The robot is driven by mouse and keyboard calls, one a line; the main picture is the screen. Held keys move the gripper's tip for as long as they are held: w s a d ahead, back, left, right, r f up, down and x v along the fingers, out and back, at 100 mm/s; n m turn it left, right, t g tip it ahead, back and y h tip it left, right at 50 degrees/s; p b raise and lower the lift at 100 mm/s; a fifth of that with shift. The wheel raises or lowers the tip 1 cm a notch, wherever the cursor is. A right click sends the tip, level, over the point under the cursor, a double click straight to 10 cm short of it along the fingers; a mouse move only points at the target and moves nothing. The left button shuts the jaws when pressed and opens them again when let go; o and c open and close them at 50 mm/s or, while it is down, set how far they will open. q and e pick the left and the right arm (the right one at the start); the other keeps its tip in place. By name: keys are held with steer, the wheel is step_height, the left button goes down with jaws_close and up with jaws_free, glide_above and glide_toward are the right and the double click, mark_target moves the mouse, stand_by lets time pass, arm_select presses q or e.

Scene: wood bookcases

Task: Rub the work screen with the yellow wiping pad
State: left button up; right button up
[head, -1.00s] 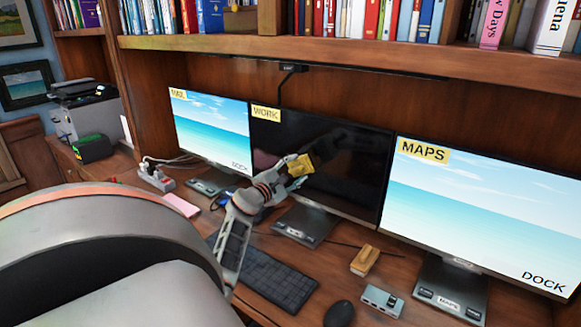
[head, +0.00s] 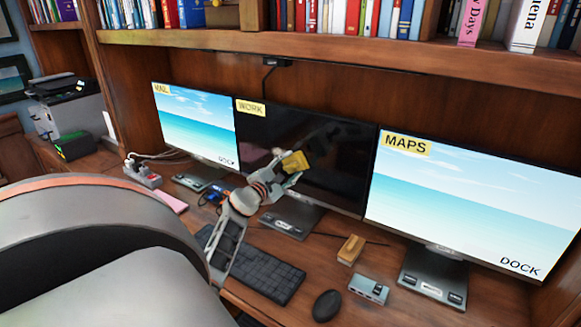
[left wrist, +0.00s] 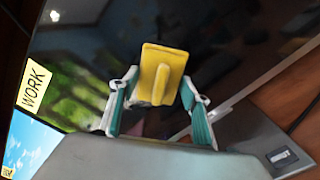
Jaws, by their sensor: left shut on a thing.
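The work screen (head: 335,185) is the dark middle monitor, with a yellow WORK label at its upper left. The yellow wiping pad (head: 294,162) is in my left gripper (head: 284,173), in front of the lower middle of this screen. In the left wrist view the pad (left wrist: 163,70) sits between the two fingers of the left gripper (left wrist: 160,92), its flat face toward the dark screen (left wrist: 235,45). I cannot tell whether the pad touches the glass. A blurred green and white patch shows on the screen left of the pad. My right gripper is out of view.
The MAIL monitor (head: 195,120) stands to the left and the MAPS monitor (head: 470,205) to the right. A keyboard (head: 255,270), mouse (head: 326,305), wooden block (head: 350,249) and grey hub (head: 369,289) lie on the desk. A bookshelf (head: 330,46) overhangs the screens.

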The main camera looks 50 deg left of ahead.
mark_target(285, 162)
arm_select(q)
steer(key=shift+s+a+b, duration=0.2)
steer(key=shift+a+b, duration=0.15)
steer(key=shift+a, duration=0.4)
steer(key=shift+s+a+b, duration=0.2)
steer(key=shift+a+b, duration=0.1)
steer(key=shift+a, duration=0.45)
steer(key=shift+s+a+f+b, duration=0.1)
steer(key=shift+s+a+b, duration=0.2)
steer(key=shift+a+b, duration=0.55)
steer(key=shift+s+a+b, duration=0.25)
steer(key=shift+a+b, duration=0.3)
steer(key=shift+a, duration=0.5)
steer(key=shift+s+a+f+b, duration=0.1)
steer(key=shift+s+a+b, duration=0.2)
steer(key=shift+a+b, duration=0.55)
steer(key=shift+s+a+r, duration=0.15)
steer(key=shift+s+a, duration=0.05)
steer(key=shift+a, duration=0.4)
steer(key=shift+v, duration=0.85)
steer(key=shift+p+v, duration=0.5)
steer(key=shift+v, duration=1.65)
